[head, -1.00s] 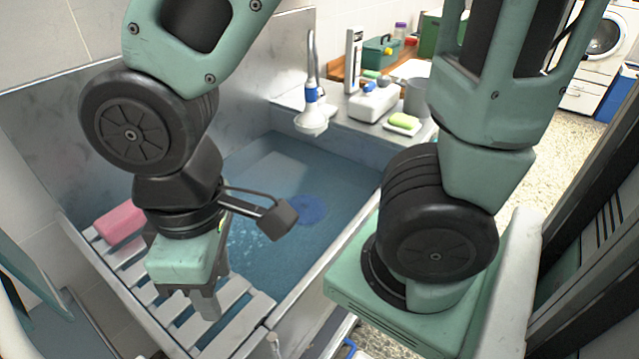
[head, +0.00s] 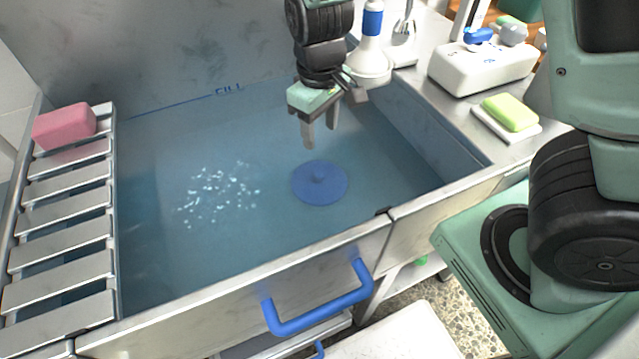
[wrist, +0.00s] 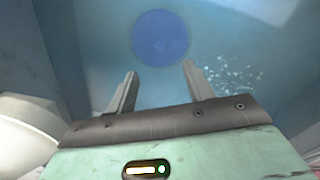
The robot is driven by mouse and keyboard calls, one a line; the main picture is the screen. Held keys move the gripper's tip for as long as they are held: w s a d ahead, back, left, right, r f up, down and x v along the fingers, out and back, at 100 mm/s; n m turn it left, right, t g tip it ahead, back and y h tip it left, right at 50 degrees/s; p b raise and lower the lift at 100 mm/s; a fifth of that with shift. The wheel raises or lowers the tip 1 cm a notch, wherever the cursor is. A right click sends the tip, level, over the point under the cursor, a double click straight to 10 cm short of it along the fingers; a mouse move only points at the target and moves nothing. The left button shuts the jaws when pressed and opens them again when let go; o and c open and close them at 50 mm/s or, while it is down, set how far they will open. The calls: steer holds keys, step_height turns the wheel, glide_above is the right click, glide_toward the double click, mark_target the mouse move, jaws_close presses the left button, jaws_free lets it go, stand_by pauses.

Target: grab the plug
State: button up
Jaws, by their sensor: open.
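The plug is a round blue disc (head: 320,184) with a small knob in its middle, under the water in the metal tub. It also shows in the wrist view (wrist: 160,38), centred just beyond the fingertips. My gripper (head: 320,140) points down over the tub, above and a little behind the plug in the head view. Its two fingers (wrist: 159,80) are apart with nothing between them. The gap to the plug is hard to judge through the water.
The tub's front wall (head: 240,290) carries a blue handle (head: 318,298). A slatted rack (head: 62,220) with a pink block (head: 64,126) lies across the left end.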

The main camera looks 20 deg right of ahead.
steer(key=b, duration=0.2)
glide_above(320, 173)
steer(key=f, duration=0.8)
steer(key=shift+s+f, duration=0.3)
steer(key=shift+w+f+b, duration=0.2)
steer(key=shift+f+b, duration=0.1)
steer(key=shift+f, duration=1.05)
steer(key=shift+w+f+b, duration=0.15)
steer(key=shift+f+b, duration=0.1)
steer(key=shift+f, duration=1.05)
steer(key=shift+c, duration=0.3)
steer(key=c, duration=1)
steer(key=shift+c, duration=0.2)
